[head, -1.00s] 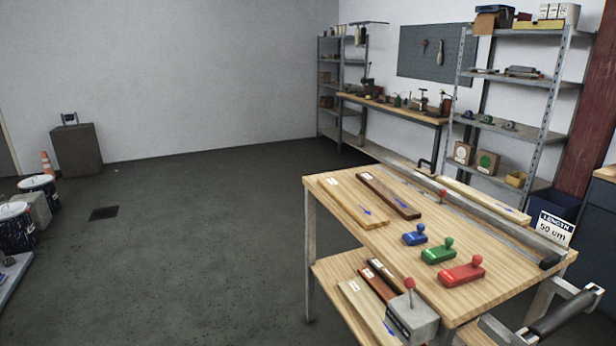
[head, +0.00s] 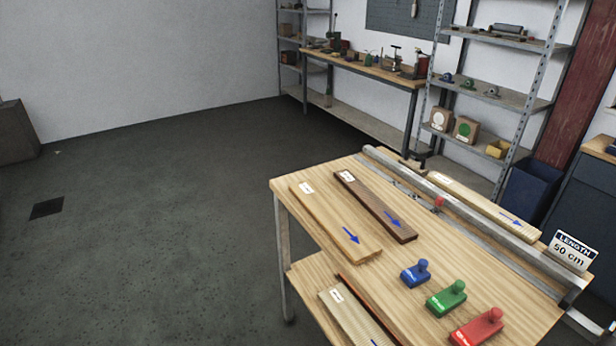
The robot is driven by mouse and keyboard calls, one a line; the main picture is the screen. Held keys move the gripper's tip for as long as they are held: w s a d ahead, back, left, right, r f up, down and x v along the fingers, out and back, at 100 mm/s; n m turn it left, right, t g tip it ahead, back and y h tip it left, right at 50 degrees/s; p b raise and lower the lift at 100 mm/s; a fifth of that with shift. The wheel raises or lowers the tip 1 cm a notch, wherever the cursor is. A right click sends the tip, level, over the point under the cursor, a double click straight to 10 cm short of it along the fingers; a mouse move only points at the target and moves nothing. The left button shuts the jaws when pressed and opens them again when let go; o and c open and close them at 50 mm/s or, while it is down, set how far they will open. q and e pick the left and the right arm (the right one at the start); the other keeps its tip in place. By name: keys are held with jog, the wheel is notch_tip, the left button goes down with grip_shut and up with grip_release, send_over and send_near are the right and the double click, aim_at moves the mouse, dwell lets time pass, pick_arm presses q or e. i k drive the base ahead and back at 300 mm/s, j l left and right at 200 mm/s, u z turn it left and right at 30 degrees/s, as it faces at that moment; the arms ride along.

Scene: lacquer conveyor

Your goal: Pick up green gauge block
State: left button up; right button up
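The green gauge block (head: 445,298) lies on the wooden bench top (head: 335,223), with a round green knob standing up at its right end. It sits between the blue gauge block (head: 415,273), a little behind and left, and the red gauge block (head: 476,327), in front and right. The three blocks are apart from each other, and nothing touches the green one from above. Neither of my grippers shows in the head view.
A metal rail (head: 465,212) runs along the bench's back edge, with a LENGTH 50 cm sign (head: 572,252) at its right. A light board (head: 335,222) and a dark board (head: 375,205) lie left of the blocks. Open floor (head: 150,230) is on the left.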

aim_at(448, 299)
jog(key=z, duration=0.95)
